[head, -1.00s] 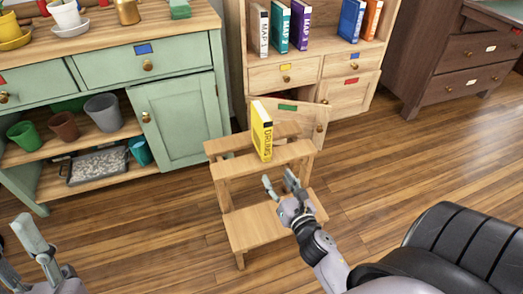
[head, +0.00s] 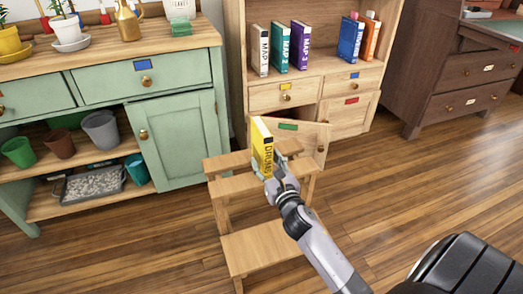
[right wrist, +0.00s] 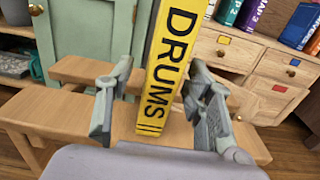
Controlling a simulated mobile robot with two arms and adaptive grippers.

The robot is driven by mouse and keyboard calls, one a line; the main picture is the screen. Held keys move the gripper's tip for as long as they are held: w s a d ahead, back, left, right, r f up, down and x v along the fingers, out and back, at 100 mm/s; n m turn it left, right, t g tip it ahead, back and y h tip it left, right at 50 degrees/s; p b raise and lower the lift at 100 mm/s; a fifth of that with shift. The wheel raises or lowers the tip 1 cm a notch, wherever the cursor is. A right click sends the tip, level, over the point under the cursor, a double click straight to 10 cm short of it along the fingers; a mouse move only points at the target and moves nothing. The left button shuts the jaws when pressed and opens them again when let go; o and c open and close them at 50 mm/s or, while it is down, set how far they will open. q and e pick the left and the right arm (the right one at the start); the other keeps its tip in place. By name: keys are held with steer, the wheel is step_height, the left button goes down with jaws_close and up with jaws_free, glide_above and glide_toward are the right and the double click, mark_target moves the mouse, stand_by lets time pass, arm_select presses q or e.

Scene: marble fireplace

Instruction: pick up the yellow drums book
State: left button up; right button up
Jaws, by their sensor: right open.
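The yellow drums book (head: 262,145) stands upright on the top step of a small wooden step stool (head: 235,184). Its yellow spine with black "DRUMS" lettering faces my right gripper. In the right wrist view the book (right wrist: 168,75) rises between the two fingers of my right gripper (right wrist: 160,115), which are open, one on each side of the spine with some gap. In the head view my right gripper (head: 278,177) is at the front of the book and covers its lower part. My left gripper is out of the head view.
A wooden shelf (head: 330,75) behind holds several map books and other books; its cabinet door (head: 310,140) hangs open close behind the stool. A green cabinet (head: 175,140) stands to the left. The wooden floor at the right (head: 420,180) is clear.

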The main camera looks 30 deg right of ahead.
steer(key=b+x, duration=0.2)
steer(key=x, duration=0.3)
steer(key=shift+w+d+r, duration=0.1)
steer(key=shift+w+r, duration=0.05)
steer(key=shift+c, duration=0.5)
jaws_close()
steer(key=shift+r, duration=0.1)
